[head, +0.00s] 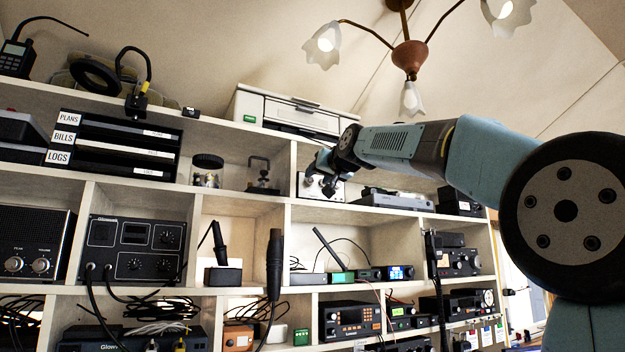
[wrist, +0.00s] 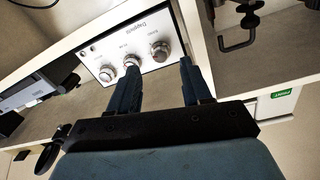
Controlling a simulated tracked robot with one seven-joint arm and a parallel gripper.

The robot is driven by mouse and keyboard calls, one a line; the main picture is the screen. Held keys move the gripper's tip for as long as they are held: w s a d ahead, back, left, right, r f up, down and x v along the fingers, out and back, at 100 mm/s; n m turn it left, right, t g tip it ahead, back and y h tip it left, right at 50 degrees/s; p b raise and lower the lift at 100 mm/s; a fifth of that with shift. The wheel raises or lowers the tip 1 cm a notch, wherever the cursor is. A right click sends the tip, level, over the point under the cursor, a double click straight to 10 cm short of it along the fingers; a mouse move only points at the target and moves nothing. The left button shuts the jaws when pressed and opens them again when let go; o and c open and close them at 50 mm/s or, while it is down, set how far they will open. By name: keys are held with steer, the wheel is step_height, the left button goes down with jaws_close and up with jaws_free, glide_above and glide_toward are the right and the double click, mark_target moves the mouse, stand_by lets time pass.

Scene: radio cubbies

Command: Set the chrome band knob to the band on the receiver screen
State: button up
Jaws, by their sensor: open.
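A white-faced unit (wrist: 144,40) with several chrome knobs fills the top of the wrist view, turned over in the picture. Its largest-looking knob (wrist: 160,50) appears between my fingertips, and a second knob (wrist: 131,60) is by the left fingertip. A third knob (wrist: 107,74) is farther left. The small labels are too blurred to tell which is the band knob. My gripper (wrist: 160,66) is open, its fingers pointing at the panel; contact cannot be told. In the head view it (head: 322,178) partly covers the unit (head: 339,191). Small lit screens, one blue (head: 398,272) and one green (head: 398,311), are unreadable.
White cubby shelves (head: 240,207) hold radios and tools around the unit. A clamp (head: 263,176) stands in the cubby to the left, past an upright divider. A flat grey device (head: 392,199) lies to the right. A printer (head: 290,111) sits above.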

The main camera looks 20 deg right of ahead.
mark_target(311, 180)
steer(key=shift+w+a, duration=0.15)
steer(key=shift+w, duration=0.85)
steer(key=shift+w+a, duration=0.15)
steer(key=shift+w, duration=0.8)
jaws_close()
steer(key=shift+a, duration=0.15)
